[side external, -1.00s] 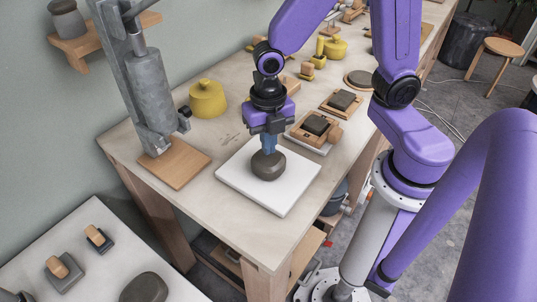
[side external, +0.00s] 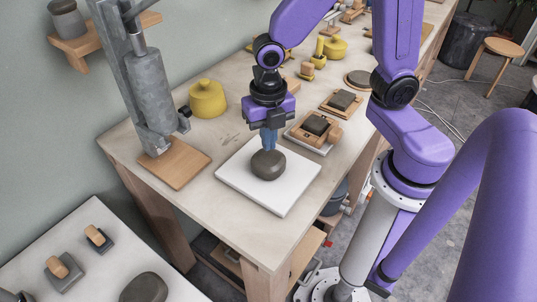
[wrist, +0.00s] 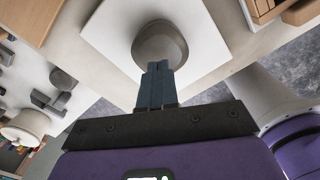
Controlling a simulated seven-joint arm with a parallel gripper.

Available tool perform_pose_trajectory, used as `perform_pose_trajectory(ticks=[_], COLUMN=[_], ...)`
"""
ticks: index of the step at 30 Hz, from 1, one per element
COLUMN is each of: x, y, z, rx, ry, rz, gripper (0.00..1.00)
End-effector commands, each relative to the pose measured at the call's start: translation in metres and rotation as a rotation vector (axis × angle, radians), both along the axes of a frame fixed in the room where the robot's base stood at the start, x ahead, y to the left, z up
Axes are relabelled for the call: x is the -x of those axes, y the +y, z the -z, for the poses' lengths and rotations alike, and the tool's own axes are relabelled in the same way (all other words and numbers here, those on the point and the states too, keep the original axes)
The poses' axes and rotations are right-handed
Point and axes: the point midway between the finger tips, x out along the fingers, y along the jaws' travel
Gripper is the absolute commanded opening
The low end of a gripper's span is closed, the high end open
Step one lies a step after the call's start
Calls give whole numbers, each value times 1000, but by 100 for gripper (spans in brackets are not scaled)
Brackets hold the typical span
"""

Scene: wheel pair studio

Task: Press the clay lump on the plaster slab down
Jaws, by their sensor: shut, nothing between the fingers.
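The clay lump (side external: 268,165) is a dark grey-brown rounded mass on the white plaster slab (side external: 285,203), which lies on the workbench. In the wrist view the lump (wrist: 160,42) sits on the slab (wrist: 108,36) just beyond my fingertips. My gripper (side external: 270,148) points down with its blue fingers shut and empty, at the top of the lump. The fingers also show closed together in the wrist view (wrist: 157,68). I cannot tell whether the fingertips touch the clay.
A grey press with a wooden base (side external: 175,164) stands left of the slab. A yellow lidded pot (side external: 208,99) is behind it. Wooden blocks with a dark piece (side external: 315,126) sit close to the slab's right corner. The bench's front left part is clear.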

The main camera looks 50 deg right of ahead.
Motion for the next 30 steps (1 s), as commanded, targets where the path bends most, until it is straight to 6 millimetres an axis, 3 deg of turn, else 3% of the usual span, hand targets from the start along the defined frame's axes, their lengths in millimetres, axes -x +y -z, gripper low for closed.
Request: perform_pose_trajectory(ticks=[30], x=[0], y=[0], z=[31], rx=[1], ry=[1], rz=[0], gripper=[0])
